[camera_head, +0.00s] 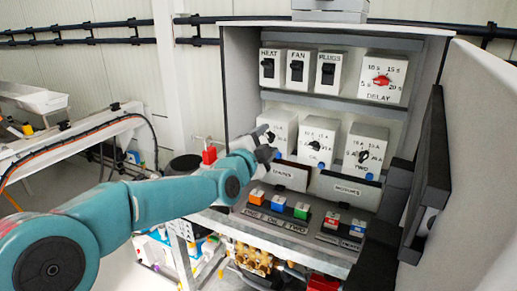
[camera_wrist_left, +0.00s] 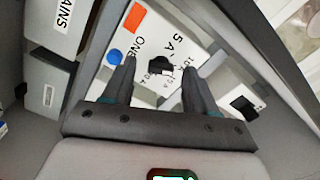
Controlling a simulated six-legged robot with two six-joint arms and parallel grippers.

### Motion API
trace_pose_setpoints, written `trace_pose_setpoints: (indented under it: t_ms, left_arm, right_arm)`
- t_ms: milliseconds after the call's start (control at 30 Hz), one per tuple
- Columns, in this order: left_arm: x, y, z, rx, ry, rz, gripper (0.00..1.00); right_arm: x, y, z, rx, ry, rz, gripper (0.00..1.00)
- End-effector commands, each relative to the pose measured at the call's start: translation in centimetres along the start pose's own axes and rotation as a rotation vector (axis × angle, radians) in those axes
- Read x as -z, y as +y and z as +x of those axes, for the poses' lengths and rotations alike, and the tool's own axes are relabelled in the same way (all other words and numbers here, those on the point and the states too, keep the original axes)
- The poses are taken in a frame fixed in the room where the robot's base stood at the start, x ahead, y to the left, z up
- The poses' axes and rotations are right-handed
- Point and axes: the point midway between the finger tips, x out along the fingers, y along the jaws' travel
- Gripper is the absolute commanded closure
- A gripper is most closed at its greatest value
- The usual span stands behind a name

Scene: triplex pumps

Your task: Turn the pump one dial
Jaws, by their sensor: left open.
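The pump one dial is a black knob (camera_wrist_left: 160,66) on a white box marked ONE and 5 A, with a blue dot and an orange square beside the lettering. In the head view its white box (camera_head: 287,121) is the leftmost of the three in the middle row, partly hidden by my gripper. My left gripper (camera_head: 266,147) is at the front of this box. In the left wrist view its two fingers (camera_wrist_left: 159,60) are open, one on each side of the knob. I cannot tell whether they touch it. My right gripper is not in view.
Two similar dial boxes (camera_head: 318,140) (camera_head: 365,150) stand to the right. Above are the HEAT, FAN and PLUGS switches (camera_head: 296,68) and a red DELAY dial (camera_head: 382,80). Coloured buttons (camera_head: 278,204) sit below. The open cabinet door (camera_head: 465,165) bounds the right side.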

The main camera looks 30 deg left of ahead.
Motion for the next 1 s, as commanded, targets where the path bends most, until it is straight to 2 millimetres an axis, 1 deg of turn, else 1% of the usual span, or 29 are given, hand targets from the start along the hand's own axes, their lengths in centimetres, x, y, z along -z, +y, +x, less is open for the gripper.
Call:
trace_pose_setpoints:
  t_ms: [67, 167, 400, 500, 600, 700, 800, 1000]
  left_arm:
    - [-0.1, 0.1, -0.8, 0.002, 0.001, 0.000, 0.43]
    - [-0.1, 0.2, -2.8, 0.003, 0.001, -0.002, 0.43]
    - [-0.1, 0.1, -9.3, 0.004, 0.001, 0.000, 0.43]
    - [0.0, 0.1, -11.8, 0.004, 0.001, -0.001, 0.43]
    - [0.0, 0.1, -13.7, 0.002, 0.002, 0.000, 0.43]
    - [0.0, 0.0, -15.1, 0.001, 0.001, -0.001, 0.43]
    - [0.0, 0.0, -15.8, 0.000, 0.001, 0.000, 0.43]
    - [0.0, 0.1, -16.2, -0.001, 0.001, 0.001, 0.43]
  right_arm:
    - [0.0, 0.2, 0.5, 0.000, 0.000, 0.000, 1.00]
    - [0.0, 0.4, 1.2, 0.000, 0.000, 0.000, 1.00]
    - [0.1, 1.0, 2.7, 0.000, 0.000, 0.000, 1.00]
    - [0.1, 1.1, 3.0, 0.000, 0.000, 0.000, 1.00]
    - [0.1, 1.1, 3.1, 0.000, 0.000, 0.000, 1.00]
    - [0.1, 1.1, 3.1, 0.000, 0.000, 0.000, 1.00]
    - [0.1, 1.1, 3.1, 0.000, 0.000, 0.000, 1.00]
    - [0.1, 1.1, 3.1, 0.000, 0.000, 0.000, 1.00]
